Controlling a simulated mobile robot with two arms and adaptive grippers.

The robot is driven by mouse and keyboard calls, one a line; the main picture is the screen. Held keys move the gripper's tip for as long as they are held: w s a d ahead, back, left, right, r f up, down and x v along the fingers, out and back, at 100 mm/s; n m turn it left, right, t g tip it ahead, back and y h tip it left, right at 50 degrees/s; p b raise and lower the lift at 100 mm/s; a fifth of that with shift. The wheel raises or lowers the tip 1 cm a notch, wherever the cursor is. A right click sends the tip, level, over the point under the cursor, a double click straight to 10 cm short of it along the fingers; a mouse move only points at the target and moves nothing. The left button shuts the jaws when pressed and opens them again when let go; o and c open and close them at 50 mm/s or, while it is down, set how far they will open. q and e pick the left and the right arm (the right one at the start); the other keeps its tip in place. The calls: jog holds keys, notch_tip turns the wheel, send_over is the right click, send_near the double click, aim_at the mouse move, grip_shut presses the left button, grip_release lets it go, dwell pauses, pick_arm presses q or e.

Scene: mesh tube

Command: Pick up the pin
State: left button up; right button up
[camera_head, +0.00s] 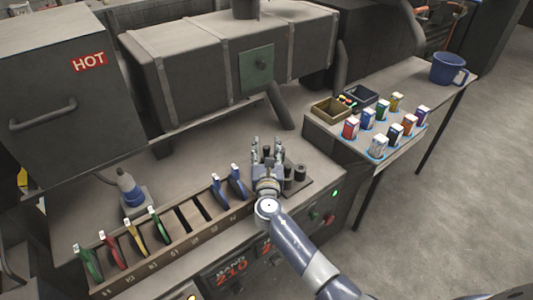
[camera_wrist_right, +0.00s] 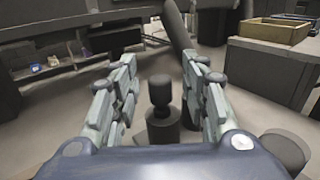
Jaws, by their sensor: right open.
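My right gripper (camera_head: 267,150) is open above the bench at the end of the slotted rack. In the wrist view, its two fingers (camera_wrist_right: 160,100) stand apart on either side of a dark pin (camera_wrist_right: 160,92) with a round knob top on a wider base. The pin stands upright between the fingers, and I see gaps on both sides of it. In the head view, a dark shape between the fingers (camera_head: 266,152) seems to be the same pin, mostly hidden by the gripper. My left gripper is not in view.
Dark short cylinders (camera_head: 300,172) stand just right of the gripper. A slotted rack (camera_head: 180,250) with coloured tags runs to the left. A grey machine box (camera_head: 225,65) stands behind. A side table holds small boxes (camera_head: 350,128) and a blue mug (camera_head: 447,68).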

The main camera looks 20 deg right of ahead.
jog(key=shift+s+r, duration=0.1)
jog(key=shift+c, duration=1.3)
jog(key=c, duration=0.4)
grip_shut()
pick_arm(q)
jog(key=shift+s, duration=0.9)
